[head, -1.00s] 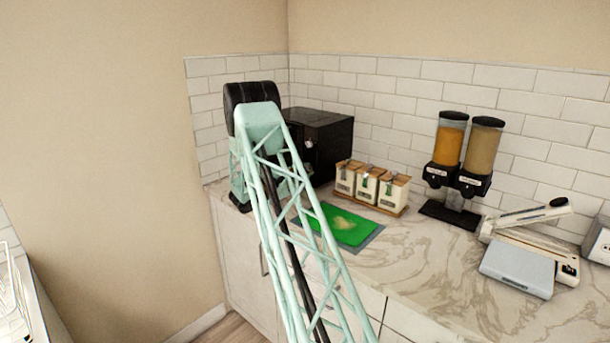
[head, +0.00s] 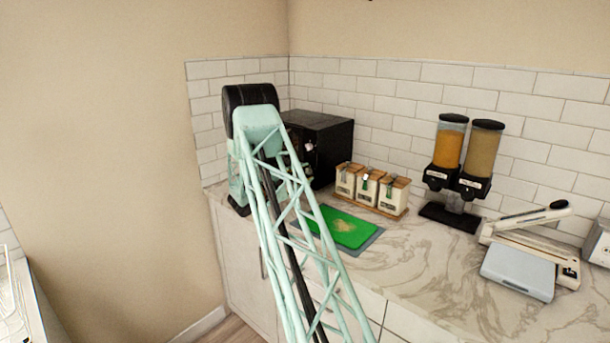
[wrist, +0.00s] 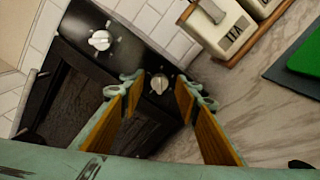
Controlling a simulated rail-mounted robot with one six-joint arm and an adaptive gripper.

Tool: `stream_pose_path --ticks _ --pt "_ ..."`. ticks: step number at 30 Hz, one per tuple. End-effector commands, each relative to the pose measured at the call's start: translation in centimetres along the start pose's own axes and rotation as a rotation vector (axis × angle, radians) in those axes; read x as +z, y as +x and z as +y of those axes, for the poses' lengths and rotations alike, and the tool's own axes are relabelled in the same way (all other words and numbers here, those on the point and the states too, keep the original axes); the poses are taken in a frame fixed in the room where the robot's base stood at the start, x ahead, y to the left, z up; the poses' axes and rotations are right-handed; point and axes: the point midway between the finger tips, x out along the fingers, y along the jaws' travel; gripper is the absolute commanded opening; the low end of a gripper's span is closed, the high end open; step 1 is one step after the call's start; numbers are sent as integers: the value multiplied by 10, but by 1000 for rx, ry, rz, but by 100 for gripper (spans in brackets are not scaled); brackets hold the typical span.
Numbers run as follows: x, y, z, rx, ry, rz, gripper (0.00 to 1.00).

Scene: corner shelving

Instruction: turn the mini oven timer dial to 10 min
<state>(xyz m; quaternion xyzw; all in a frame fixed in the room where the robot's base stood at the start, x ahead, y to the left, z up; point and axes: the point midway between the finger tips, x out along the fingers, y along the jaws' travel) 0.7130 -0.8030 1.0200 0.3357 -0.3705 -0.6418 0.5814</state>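The black mini oven (head: 328,138) stands in the counter's corner, partly hidden behind my arm in the head view. In the head view the gripper is hidden behind my arm.
Several white canisters on a wooden tray (head: 402,213) stand right of the oven. A green cutting board (head: 345,229) lies in front of them. Two food dispensers (head: 462,160) and a grey-and-cream device (head: 517,268) are farther right. Tiled walls close in the corner behind the oven.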

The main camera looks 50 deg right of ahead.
Motion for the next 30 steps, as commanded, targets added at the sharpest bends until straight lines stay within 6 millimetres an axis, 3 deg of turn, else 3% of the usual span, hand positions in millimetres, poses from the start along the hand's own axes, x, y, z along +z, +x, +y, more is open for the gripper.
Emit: stream_pose_path --ticks 8,21,30 --pt "-1 -27 0 1 -1 3 30" --pt "0 -90 1 1 0 2 30" --pt "0 -112 0 0 0 1 30"
